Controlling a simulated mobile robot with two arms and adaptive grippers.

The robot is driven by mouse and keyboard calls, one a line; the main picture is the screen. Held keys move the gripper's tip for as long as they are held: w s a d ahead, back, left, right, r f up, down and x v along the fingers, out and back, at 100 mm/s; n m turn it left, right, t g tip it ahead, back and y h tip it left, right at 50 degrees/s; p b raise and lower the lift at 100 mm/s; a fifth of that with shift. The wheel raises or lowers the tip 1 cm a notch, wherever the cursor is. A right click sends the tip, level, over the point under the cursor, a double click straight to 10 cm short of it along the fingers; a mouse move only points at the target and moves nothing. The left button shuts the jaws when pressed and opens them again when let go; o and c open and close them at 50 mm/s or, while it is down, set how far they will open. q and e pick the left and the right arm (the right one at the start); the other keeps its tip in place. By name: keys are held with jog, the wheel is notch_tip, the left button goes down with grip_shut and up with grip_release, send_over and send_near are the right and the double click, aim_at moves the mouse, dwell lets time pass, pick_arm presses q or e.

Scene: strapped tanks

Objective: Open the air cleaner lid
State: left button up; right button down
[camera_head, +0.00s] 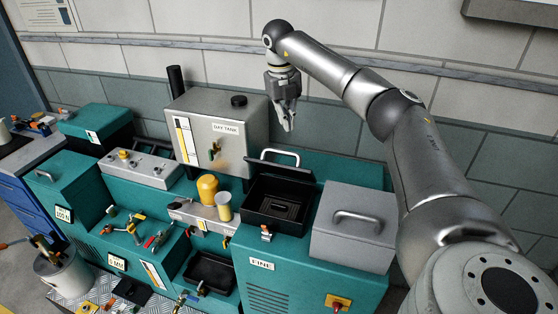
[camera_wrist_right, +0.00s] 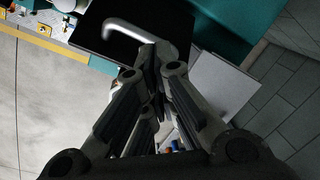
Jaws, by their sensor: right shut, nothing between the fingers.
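A black open-topped box (camera_head: 275,205) stands on the teal cabinet marked FINE; it looks like the air cleaner. Its dark lid (camera_head: 280,167) is raised at the back edge, and a pale curved handle (camera_head: 278,153) shows behind it. The inside of the box is visible. My right gripper (camera_head: 288,126) points down above and behind the lid, shut and empty. In the right wrist view the closed fingers (camera_wrist_right: 155,70) overlap the silver handle (camera_wrist_right: 140,35) on the dark lid (camera_wrist_right: 110,18); I cannot tell whether they touch it. My left gripper is not in view.
A grey box with a handle (camera_head: 352,237) stands right of the black box, near my right arm. A grey day tank (camera_head: 235,140) stands left of my gripper. Yellow cylinders (camera_head: 208,187) stand in front of the tank. A tiled wall is behind.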

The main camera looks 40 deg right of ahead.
aim_at(277, 152)
jog(key=s+a+f+n+t+h+b, duration=0.1)
jog(key=s+a+n+t+h+b, duration=0.15)
jog(key=a+n+b, duration=0.6)
jog(key=shift+n, duration=0.75)
jog(key=p+x, duration=0.1)
jog(key=x, duration=0.2)
jog(key=d+p+x, duration=0.1)
jog(key=p+x, duration=0.1)
jog(key=x, duration=0.1)
jog(key=p+x, duration=0.1)
jog(key=x, duration=0.3)
jog(key=shift+w+d+r, duration=0.15)
jog(key=shift+d+r, duration=0.1)
jog(key=shift+r, duration=0.15)
jog(key=shift+w+d+f+p, duration=0.1)
jog(key=shift+w+f+p, duration=0.05)
jog(key=shift+f+p, duration=0.2)
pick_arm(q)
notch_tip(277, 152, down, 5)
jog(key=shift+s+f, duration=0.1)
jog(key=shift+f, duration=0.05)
pick_arm(e)
jog(key=shift+r, duration=0.1)
